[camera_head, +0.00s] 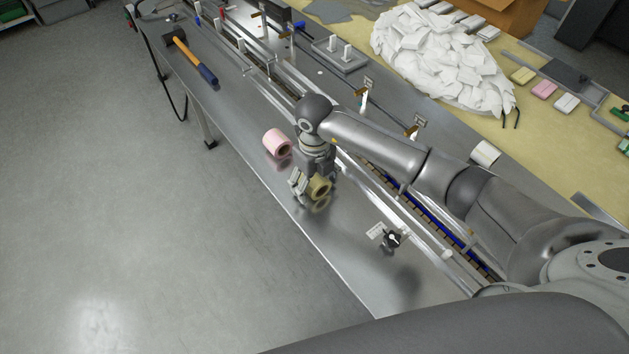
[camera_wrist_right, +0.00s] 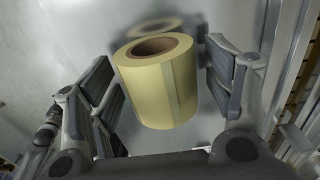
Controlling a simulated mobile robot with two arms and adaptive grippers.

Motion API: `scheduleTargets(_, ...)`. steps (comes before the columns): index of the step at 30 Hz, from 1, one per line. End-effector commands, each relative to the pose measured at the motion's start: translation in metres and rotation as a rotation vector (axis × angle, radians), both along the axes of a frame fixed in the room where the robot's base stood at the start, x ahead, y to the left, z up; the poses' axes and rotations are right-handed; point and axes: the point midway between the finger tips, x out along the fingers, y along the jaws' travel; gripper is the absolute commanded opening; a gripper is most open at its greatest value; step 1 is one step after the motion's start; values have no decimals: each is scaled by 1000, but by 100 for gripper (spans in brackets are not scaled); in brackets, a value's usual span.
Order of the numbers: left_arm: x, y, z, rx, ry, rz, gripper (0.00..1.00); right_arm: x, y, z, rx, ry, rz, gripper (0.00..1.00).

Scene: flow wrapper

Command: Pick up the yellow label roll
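My right gripper (camera_head: 311,186) is at the roll in the head view. In the right wrist view my right gripper (camera_wrist_right: 165,95) is open around the roll, with a visible gap at the right finger and a narrower one at the left. My left gripper is not in view.
A pink roll (camera_head: 277,143) lies just left of my right gripper. A white roll (camera_head: 485,153) stands on the far side of the conveyor. A black knob (camera_head: 391,239) is to the right. A hammer (camera_head: 194,58) lies at the far left.

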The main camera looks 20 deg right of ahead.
Motion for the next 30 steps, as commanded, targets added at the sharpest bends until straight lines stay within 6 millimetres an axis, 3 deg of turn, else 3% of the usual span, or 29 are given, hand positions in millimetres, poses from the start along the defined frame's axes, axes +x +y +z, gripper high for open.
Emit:
scheduleTargets(2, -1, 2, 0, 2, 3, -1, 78, 0, 0, 0, 0, 0, 0, 59)
scheduleTargets(9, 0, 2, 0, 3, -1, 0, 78, 0, 0, 0, 0, 0, 0, 28)
scheduleTargets(22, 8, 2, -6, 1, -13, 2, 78, 1, 0, 8, 1, -2, 0, 28)
scheduleTargets(27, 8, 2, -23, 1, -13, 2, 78, 1, 1, 31, 1, -7, 3, 28)
scheduleTargets(30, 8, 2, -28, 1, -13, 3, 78, -12, 19, 54, 4, -7, 8, 28)
